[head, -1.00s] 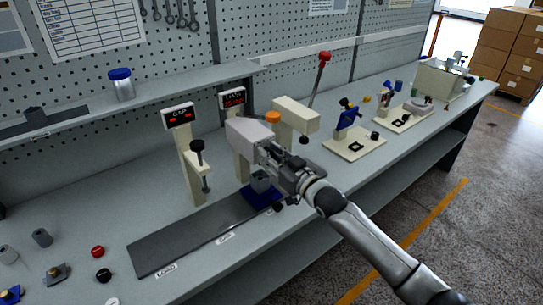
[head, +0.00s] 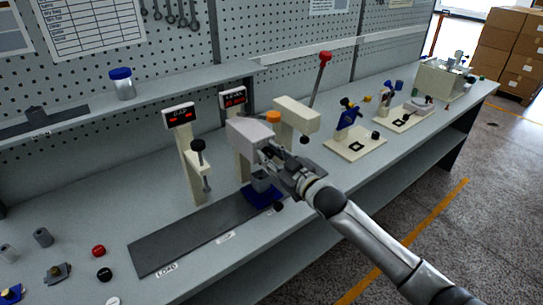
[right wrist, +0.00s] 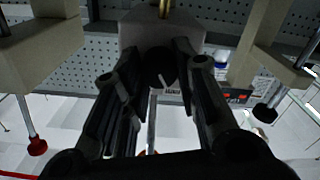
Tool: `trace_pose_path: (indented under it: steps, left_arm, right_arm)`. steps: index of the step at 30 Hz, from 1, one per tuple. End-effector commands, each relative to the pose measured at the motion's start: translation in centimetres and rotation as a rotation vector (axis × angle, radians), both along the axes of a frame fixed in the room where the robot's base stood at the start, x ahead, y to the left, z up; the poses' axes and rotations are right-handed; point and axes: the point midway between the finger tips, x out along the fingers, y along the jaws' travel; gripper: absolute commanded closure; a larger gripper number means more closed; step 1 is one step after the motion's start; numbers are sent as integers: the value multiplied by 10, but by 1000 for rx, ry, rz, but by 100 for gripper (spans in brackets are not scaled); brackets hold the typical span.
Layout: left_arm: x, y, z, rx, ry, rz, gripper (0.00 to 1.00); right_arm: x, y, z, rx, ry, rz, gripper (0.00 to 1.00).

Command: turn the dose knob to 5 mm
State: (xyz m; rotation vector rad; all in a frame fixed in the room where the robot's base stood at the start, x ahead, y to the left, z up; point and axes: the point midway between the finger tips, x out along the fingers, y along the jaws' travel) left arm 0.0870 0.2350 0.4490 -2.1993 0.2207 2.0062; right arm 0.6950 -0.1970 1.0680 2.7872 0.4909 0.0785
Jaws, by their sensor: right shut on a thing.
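The dose knob (right wrist: 161,68) is a dark round knob with a pale pointer line, on the front of a grey dispenser head (right wrist: 135,35). In the right wrist view it sits between the two fingers of my right gripper (right wrist: 161,72), which is shut on it. In the head view my right gripper (head: 274,158) reaches the front of the dispenser head (head: 247,136) and hides the knob. The scale marks around the knob cannot be read. My left gripper is not in view.
A blue-based fixture (head: 262,196) stands below the gripper on a dark track (head: 190,237). A gauge post with a red display (head: 180,116) stands left; a second display (head: 233,98) is behind. A cream press head (head: 297,115) with a red-tipped lever stands close right.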

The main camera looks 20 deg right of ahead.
Motion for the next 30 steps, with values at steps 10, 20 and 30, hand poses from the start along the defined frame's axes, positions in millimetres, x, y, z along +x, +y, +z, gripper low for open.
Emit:
trace_pose_path:
  steps: [10, 20, 30]
  left_arm:
    - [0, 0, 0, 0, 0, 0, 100]
    - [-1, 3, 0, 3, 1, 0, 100]
    - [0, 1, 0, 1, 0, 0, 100]
  right_arm:
    - [0, 0, -1, -2, 1, -1, 51]
    - [-3, -2, -1, 0, 2, -1, 51]
    - [-52, -19, -2, -2, 4, 0, 51]
